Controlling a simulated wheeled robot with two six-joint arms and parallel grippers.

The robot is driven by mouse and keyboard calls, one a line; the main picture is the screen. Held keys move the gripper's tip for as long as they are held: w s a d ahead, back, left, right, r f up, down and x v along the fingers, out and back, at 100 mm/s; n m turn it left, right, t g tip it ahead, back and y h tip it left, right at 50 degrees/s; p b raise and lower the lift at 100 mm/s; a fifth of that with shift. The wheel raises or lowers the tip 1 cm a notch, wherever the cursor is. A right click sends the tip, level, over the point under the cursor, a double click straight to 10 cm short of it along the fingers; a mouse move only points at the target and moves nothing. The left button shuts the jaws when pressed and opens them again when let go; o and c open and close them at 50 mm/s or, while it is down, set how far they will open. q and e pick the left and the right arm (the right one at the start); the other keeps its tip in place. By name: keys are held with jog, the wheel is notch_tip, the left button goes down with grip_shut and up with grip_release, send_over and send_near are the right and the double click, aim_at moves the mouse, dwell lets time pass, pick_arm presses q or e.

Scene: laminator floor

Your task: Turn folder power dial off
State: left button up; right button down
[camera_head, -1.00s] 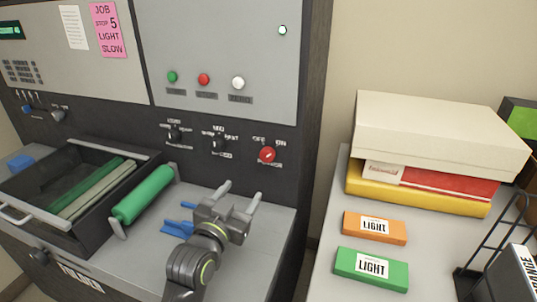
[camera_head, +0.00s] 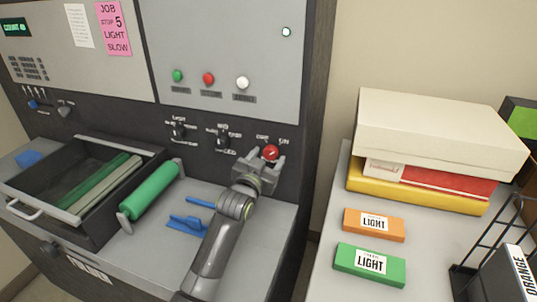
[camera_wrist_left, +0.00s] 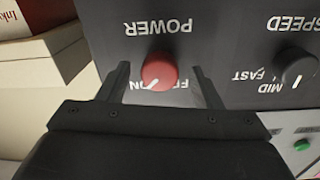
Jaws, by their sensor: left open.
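The red power dial (camera_head: 271,152) sits on the dark panel strip, under the OFF and ON labels. In the left wrist view the red dial (camera_wrist_left: 159,71) shows upside down, with a white mark on it and the word POWER above it. My left gripper (camera_head: 262,161) is at the dial, its fingers open on either side of it. In the wrist view the left gripper (camera_wrist_left: 160,80) has a finger on each side of the dial, with gaps on both sides. Which label the white mark points to is hard to tell. My right gripper is not in view.
Black speed dial (camera_head: 222,139) and another black dial (camera_head: 178,131) sit left of the red one. Green, red and white buttons (camera_head: 242,83) are above. A green roller (camera_head: 150,190) and blue pieces (camera_head: 188,222) lie on the counter. Boxes (camera_head: 437,135) stand at right.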

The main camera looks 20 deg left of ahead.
pick_arm(q)
jog(key=shift+w, duration=0.7)
jog(key=c, duration=1)
